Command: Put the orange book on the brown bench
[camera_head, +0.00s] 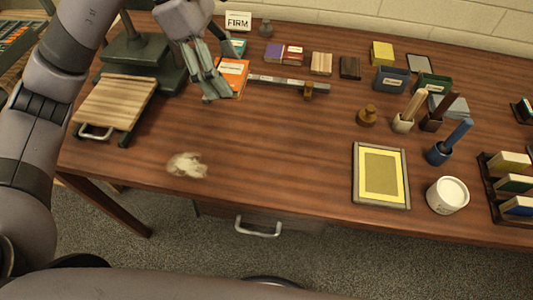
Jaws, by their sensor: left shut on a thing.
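The orange book (236,69) shows at the upper left of the head view, with a pale label on its cover. My left gripper (215,92) comes down over its left side and is shut on it; the fingers hide part of the book. I cannot tell whether the book touches the surface under it. The brown bench (285,150) is the wide wood-grained top that fills most of the view. My right gripper is not in view.
A dark green press with a slatted wooden board (113,100) stands at the left. A metal bar (280,82) lies right of the book. A yellow framed tray (381,175), brush pots and a white tub (447,195) stand at the right. A pale scrap (187,165) lies near the front; the middle is clear.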

